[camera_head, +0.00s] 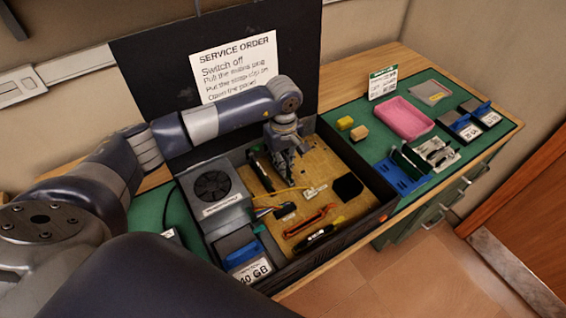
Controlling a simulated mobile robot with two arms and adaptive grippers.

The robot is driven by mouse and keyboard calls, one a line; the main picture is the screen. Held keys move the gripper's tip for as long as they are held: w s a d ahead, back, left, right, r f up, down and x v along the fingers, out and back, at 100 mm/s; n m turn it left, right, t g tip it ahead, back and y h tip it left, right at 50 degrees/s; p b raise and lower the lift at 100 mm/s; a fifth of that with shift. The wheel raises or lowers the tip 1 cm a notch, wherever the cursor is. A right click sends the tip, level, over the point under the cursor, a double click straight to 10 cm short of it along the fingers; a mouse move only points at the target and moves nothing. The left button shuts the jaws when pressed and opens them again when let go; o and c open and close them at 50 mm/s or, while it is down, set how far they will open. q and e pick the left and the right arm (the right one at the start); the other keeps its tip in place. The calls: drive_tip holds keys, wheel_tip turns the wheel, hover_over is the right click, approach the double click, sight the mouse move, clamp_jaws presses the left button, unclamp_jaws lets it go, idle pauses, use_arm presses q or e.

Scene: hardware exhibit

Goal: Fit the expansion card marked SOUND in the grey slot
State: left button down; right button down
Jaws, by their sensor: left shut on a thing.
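My left gripper (286,163) points down into the open computer case (375,217), over the back of the tan board (318,172). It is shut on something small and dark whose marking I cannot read. A long dark strip with a green end (261,170) stands just left of the gripper. An orange slot-like part (310,220) and a black one with a yellow end (320,236) lie nearer the front of the board. I cannot make out the word SOUND or a clearly grey slot; the gripper hides part of the board. My right gripper is out of view.
A fan unit (212,187) and a drive marked 40 GB (250,270) fill the case's left side. On the green mat (455,86) are a pink tray (405,118), a blue rack (402,172), metal parts (437,152) and labelled drives (466,128). A service sign stands behind.

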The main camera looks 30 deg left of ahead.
use_arm(q)
drive_tip(key=shift+f+b, duration=0.2)
drive_tip(key=shift+b, duration=0.15)
idle(1.3)
drive_tip(key=c, duration=1.7)
unclamp_jaws()
drive_tip(key=o, duration=0.3)
drive_tip(key=shift+r, duration=0.7)
drive_tip(key=shift+r+p, duration=1.5)
drive_tip(key=shift+r, duration=1.45)
drive_tip(key=shift+f, duration=0.1)
